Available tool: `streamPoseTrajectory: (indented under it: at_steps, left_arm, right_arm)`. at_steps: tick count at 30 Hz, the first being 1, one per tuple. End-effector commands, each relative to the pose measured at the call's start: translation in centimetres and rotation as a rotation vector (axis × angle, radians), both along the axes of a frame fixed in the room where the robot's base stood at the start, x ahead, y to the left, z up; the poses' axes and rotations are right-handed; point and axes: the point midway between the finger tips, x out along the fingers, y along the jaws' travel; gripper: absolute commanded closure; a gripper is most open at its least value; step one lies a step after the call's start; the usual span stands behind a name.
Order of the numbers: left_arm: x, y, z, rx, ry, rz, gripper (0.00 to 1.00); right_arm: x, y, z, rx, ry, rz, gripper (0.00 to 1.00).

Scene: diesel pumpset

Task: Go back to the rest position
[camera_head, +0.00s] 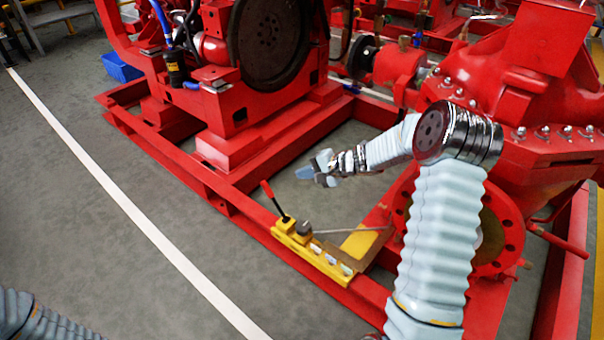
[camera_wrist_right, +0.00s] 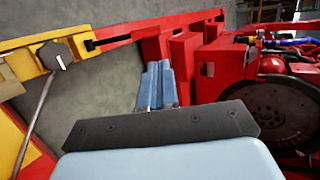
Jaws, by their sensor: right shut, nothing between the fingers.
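My right gripper (camera_head: 316,169) is shut and empty. It hangs over the red base frame's open bay, above and behind the yellow holder, clear of the pump set. Its blue-grey fingers also show together in the right wrist view (camera_wrist_right: 157,84). My right arm reaches in from the lower right and bends in front of the red pump. Only a sleeved part of my left arm shows at the bottom left; the left gripper is out of the picture.
A yellow holder (camera_head: 318,260) with a red-handled tool (camera_head: 272,200) sits on the red frame rail (camera_head: 180,163). The engine with a dark flywheel (camera_head: 268,38) stands behind. A blue bin (camera_head: 121,67) is at the back left. The grey floor (camera_head: 75,190) on the left is clear.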

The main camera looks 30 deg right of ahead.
Motion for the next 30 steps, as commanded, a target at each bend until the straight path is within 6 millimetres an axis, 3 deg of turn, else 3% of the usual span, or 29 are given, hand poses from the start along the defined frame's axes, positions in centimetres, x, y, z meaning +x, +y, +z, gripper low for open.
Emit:
streamPoseTrajectory:
  at_steps: [10,14,17,21,23,24,27,30]
  left_arm:
    - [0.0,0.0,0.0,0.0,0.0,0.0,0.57]
    - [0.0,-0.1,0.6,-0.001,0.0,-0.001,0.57]
    - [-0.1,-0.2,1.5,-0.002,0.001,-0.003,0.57]
    - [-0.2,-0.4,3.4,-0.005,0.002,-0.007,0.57]
    - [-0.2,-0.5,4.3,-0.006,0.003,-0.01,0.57]
    - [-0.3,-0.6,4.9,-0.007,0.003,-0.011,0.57]
    - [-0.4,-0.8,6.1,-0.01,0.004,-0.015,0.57]
    - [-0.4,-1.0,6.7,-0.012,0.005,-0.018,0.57]
  right_arm:
    - [0.0,0.1,-0.1,-0.002,0.004,0.001,1.0]
    - [-1.4,1.9,-2.2,-0.031,0.074,0.04,1.0]
    - [-4.5,5.3,-6.1,-0.1,0.207,0.122,1.0]
    - [-12.4,11.0,-12.3,-0.292,0.402,0.319,1.0]
    - [-16.4,13.3,-14.2,-0.391,0.446,0.427,1.0]
    - [-18.9,14.8,-15.0,-0.455,0.452,0.503,1.0]
    - [-24.0,18.2,-15.9,-0.568,0.404,0.673,1.0]
    - [-27.2,20.7,-15.8,-0.605,0.328,0.782,1.0]
